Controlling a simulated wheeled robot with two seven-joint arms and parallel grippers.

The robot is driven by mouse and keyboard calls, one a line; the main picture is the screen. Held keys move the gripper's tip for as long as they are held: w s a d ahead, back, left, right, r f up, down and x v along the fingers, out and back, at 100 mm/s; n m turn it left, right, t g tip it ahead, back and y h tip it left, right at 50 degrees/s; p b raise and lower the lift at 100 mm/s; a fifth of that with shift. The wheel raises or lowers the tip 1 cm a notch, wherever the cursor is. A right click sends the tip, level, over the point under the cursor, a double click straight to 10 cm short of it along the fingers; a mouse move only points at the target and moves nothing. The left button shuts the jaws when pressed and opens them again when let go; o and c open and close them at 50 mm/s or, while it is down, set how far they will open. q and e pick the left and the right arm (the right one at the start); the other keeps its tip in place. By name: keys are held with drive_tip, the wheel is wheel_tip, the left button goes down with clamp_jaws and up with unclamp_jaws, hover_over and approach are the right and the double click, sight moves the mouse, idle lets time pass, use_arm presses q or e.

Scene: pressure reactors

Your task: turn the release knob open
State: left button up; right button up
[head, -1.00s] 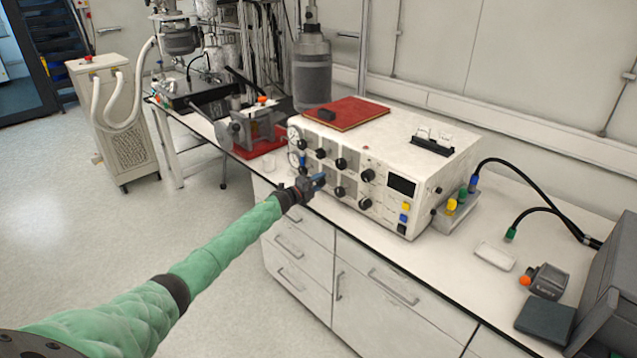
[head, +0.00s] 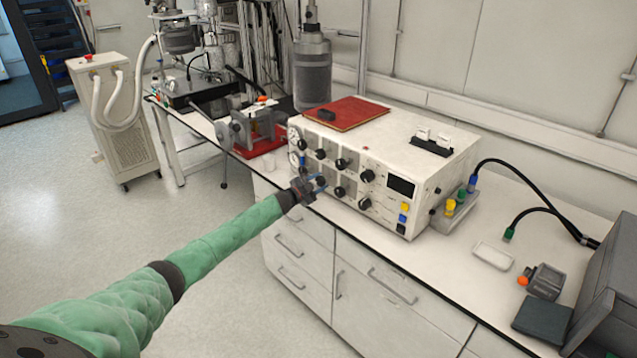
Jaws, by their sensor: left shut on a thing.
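A white control box (head: 385,145) stands on the bench with several black knobs on its front panel, two small gauges at its left edge and a dark display (head: 401,186) at the right. My left gripper (head: 319,183) is at the lower left of the panel, shut on a black knob (head: 321,181) in the lower row. The gripper hides part of this knob, and I cannot read any label or tell its turn angle. Other knobs, such as the lower middle one (head: 340,192), are clear of the gripper. My right gripper is not in view.
A red book (head: 352,113) lies on the box. A grey vise-like device (head: 250,127) stands on a red base to the left. Cables, a small white tray (head: 493,256) and a grey case lie right. Drawers (head: 300,235) are below the bench edge.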

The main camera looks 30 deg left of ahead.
use_arm(q)
drive_tip(key=shift+f+n, duration=0.1)
drive_tip(key=shift+n, duration=1.2)
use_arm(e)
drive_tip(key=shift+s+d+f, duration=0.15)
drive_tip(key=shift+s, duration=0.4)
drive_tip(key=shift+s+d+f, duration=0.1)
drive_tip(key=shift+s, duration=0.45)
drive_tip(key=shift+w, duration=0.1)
use_arm(q)
drive_tip(key=o, duration=1)
drive_tip(key=shift+c, duration=0.2)
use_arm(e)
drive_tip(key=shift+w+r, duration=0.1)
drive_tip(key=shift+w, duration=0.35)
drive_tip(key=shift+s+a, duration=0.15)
